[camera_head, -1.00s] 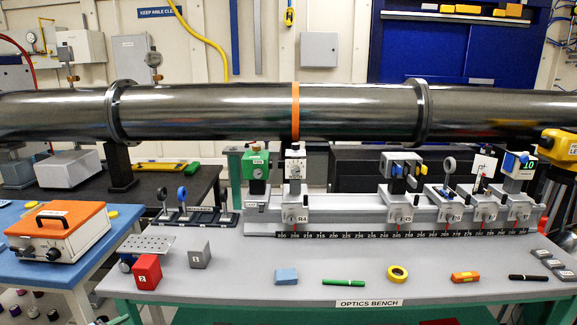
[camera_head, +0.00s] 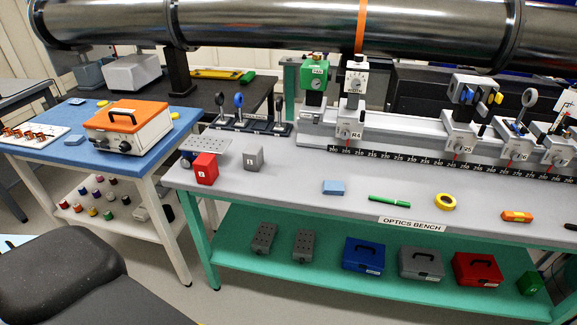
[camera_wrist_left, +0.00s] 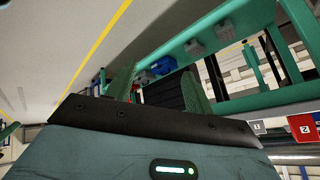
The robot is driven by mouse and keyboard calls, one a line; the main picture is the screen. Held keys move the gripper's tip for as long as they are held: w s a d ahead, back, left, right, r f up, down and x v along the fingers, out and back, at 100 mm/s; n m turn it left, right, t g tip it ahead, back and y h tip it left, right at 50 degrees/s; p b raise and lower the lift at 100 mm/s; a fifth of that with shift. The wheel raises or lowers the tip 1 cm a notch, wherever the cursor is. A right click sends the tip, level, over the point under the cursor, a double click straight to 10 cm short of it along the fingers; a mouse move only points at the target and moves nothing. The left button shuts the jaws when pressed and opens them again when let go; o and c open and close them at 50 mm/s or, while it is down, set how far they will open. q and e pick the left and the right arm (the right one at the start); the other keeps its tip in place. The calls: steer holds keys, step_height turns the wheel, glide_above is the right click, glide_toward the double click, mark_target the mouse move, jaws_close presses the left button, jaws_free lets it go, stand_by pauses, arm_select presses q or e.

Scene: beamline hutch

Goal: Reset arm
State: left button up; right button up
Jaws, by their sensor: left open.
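My left gripper (camera_wrist_left: 157,90) shows in the left wrist view, with its two green fingers apart and nothing seen between them. That view is tilted, with the floor at the upper left and the bench at the right. Neither gripper shows in the head view. The optics bench (camera_head: 300,182) carries a rail (camera_head: 410,130) with several mounts, among them the R4 mount (camera_head: 349,131). A red block (camera_head: 205,168) and a grey block (camera_head: 253,158) sit at its left end. The red block also shows in the wrist view (camera_wrist_left: 305,128).
A blue table (camera_head: 70,152) with an orange-topped box (camera_head: 125,127) stands left of the bench. The green lower shelf (camera_head: 325,272) holds blue, grey and red cases. A large pipe (camera_head: 270,22) crosses above.

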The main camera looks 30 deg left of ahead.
arm_select(q)
steer(key=d+n+t, duration=0.1)
steer(key=d+n, duration=0.5)
steer(key=d, duration=0.8)
steer(key=shift+s+f+n, duration=0.25)
steer(key=shift+s+n, duration=0.1)
steer(key=shift+n, duration=0.05)
stand_by(0.7)
